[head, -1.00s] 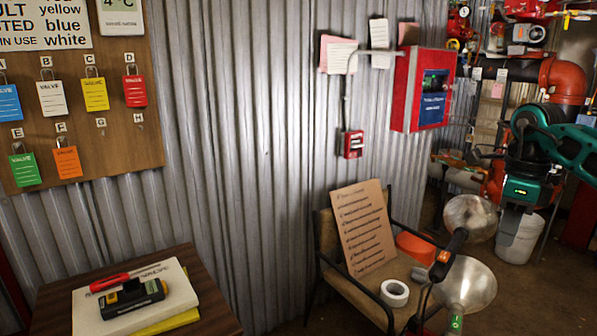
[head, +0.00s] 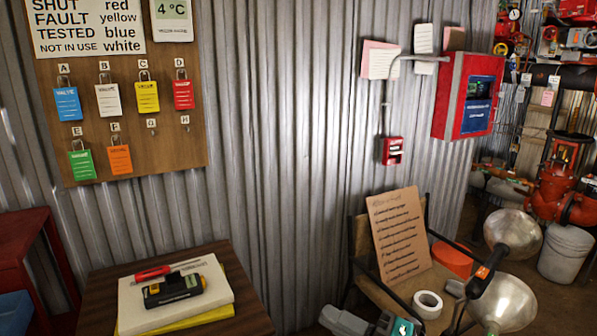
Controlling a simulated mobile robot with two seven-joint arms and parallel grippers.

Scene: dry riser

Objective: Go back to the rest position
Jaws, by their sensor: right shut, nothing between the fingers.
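My right gripper (head: 335,317) shows at the bottom edge of the head view, low in front of the chair (head: 362,245). Its grey fingers point left, with a teal part of my arm beside them at the frame edge. It is shut and empty, and it is partly cut off by the frame. My left gripper is not in view.
A wooden table (head: 100,318) at lower left carries a book, a black-yellow device (head: 172,290) and a red-handled screwdriver (head: 155,272). The chair holds a cardboard sign (head: 398,235) and a tape roll (head: 427,304). A work lamp (head: 505,300) stands to the right.

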